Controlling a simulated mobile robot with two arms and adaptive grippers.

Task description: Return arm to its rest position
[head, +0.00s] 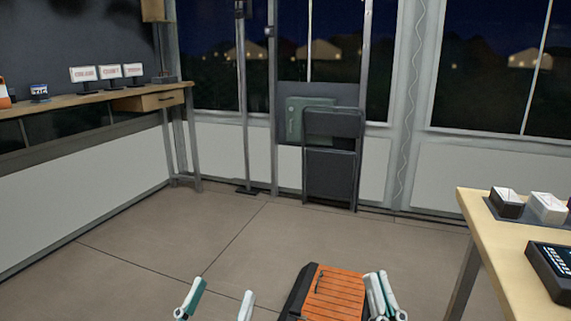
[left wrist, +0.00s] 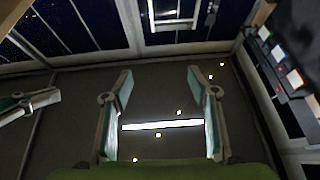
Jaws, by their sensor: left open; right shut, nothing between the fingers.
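My left gripper (head: 225,287) is low in the head view, left of the middle. Its two teal and grey fingers stand apart with nothing between them. In the left wrist view the same open fingers (left wrist: 160,88) frame bare dark floor. My right gripper (head: 378,275) is low in the head view, right of the middle. Its fingers are close together, and no object shows in them. Part of a gripper also shows at the left edge of the left wrist view. Most of both arms is out of view.
A wooden table (head: 507,262) with small boxes (head: 546,207) and a dark device (head: 553,266) stands at the right. A wall shelf (head: 60,104) with cards runs along the left. A folded dark chair (head: 331,172) leans at the back. The floor (head: 225,235) between is clear.

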